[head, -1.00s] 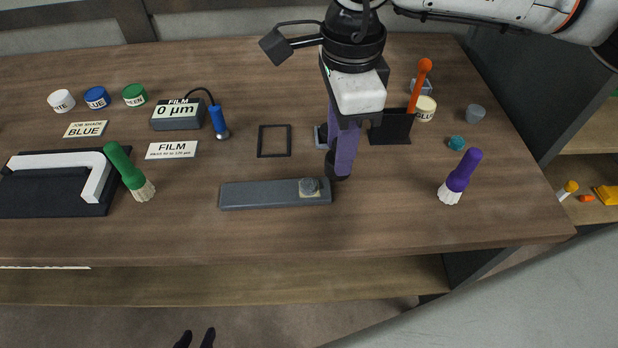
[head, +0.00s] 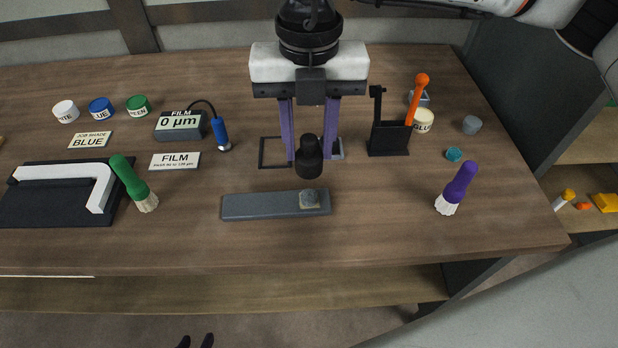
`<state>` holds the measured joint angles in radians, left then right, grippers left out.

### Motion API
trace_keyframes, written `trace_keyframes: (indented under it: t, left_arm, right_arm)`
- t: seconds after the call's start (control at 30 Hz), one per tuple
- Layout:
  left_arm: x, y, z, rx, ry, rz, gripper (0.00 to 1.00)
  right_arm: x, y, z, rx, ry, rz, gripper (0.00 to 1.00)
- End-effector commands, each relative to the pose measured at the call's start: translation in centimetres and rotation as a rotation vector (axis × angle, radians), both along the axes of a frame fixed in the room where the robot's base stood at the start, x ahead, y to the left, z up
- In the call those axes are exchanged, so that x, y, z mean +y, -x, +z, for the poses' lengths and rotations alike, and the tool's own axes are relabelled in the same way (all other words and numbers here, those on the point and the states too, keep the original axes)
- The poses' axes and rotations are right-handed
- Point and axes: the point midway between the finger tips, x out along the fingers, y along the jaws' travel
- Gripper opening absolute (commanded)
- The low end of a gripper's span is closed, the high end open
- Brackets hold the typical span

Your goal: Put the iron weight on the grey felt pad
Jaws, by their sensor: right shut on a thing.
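The iron weight (head: 309,160) is a small black knobbed cylinder, upright between the purple fingers of my right gripper (head: 309,152). The right gripper is shut on it and holds it just behind the dark grey bar (head: 260,206). Whether the weight touches the table is hard to tell. A small grey pad (head: 338,149), probably the felt pad, lies behind and right of the weight, partly hidden by a finger.
A black square frame (head: 266,153) lies left of the weight. A black holder (head: 388,139) with an orange-handled tool stands to the right. The table's front strip is clear.

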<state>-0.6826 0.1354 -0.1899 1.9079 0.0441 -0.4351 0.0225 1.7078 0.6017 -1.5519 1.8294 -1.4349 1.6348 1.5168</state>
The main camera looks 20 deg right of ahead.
Motion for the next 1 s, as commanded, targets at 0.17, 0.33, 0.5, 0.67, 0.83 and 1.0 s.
trace_keyframes:
  t: [0.17,0.33,0.5,0.67,0.83,1.0]
  left_arm:
    - [0.0,0.0,0.5,0.001,-0.001,-0.001,0.31]
    - [0.0,0.0,0.6,0.001,-0.001,-0.001,0.31]
    - [0.0,0.1,1.0,0.003,-0.001,-0.001,0.31]
    - [0.0,0.2,1.0,0.005,0.000,-0.001,0.31]
    - [0.0,0.3,0.9,0.006,0.000,-0.001,0.31]
    - [0.0,0.3,0.5,0.006,0.000,-0.001,0.31]
  right_arm:
    - [0.0,0.0,-2.7,0.000,-0.001,0.003,0.00]
    - [0.0,0.0,-4.1,0.000,-0.001,0.003,0.00]
    - [0.0,0.0,-6.4,0.002,-0.001,0.004,0.00]
    - [0.0,0.0,-7.3,-0.003,-0.002,0.004,0.00]
    - [0.0,0.0,-7.3,-0.002,-0.003,0.005,0.00]
    - [0.0,0.0,-7.7,-0.001,-0.002,0.005,0.36]
